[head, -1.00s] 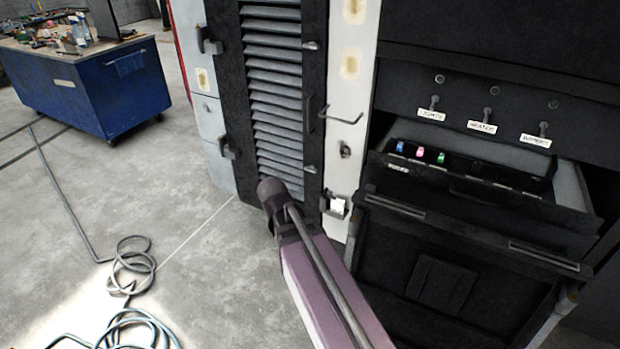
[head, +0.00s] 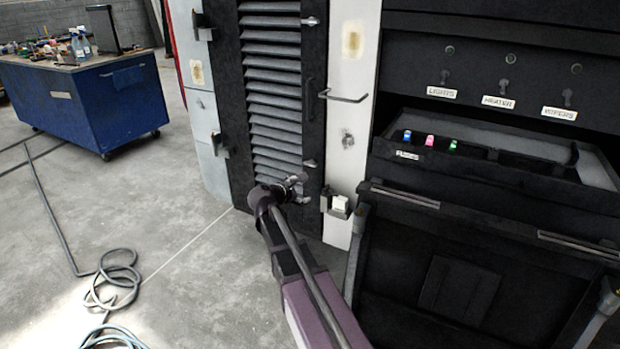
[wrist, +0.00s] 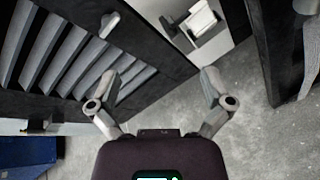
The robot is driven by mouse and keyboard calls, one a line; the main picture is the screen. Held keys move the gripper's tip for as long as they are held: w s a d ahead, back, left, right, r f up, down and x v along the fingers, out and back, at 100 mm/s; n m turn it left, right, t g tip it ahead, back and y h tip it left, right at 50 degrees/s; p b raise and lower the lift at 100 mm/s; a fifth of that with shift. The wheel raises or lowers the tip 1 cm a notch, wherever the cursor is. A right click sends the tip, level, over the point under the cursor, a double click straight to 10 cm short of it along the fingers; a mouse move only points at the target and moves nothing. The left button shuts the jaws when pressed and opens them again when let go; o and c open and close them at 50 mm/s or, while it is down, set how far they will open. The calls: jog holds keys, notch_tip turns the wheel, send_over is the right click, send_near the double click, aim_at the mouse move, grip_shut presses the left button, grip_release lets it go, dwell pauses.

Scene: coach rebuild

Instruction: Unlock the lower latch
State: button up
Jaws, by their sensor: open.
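A black louvred panel (head: 314,60) stands upright in the middle of the head view. Its lower latch (head: 309,163) is a small grey tab on the right border; it also shows in the wrist view, where the latch (wrist: 110,23) is at upper left. The upper latch (head: 310,21) is near the top of the same border. My gripper (head: 298,186) is open and empty, just below the lower latch and apart from it. In the wrist view my gripper (wrist: 160,80) has its fingers spread wide, and the latch lies beyond the left fingertip.
A white post (head: 345,140) with a bar handle (head: 343,97) and a small holder with a white block (head: 340,204) stands right of the panel. An open drawer (head: 480,175) juts out further right. A blue workbench (head: 80,105) and hose (head: 115,280) are left, with clear floor between.

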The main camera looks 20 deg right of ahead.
aim_at(309, 165)
jog(key=w+f+n+t+h+b, duration=0.2)
jog(key=w+n+t+b, duration=0.2)
jog(key=w+n+b, duration=0.3)
jog(key=shift+w+d+f+n, duration=0.15)
jog(key=shift+w+f+n, duration=0.05)
jog(key=shift+w+n, duration=0.65)
jog(key=shift+d, duration=0.1)
jog(key=x, duration=1.3)
jog(key=shift+w+d+r, duration=0.1)
jog(key=shift+w+d, duration=0.05)
jog(key=shift+d, duration=0.1)
jog(key=c, duration=1)
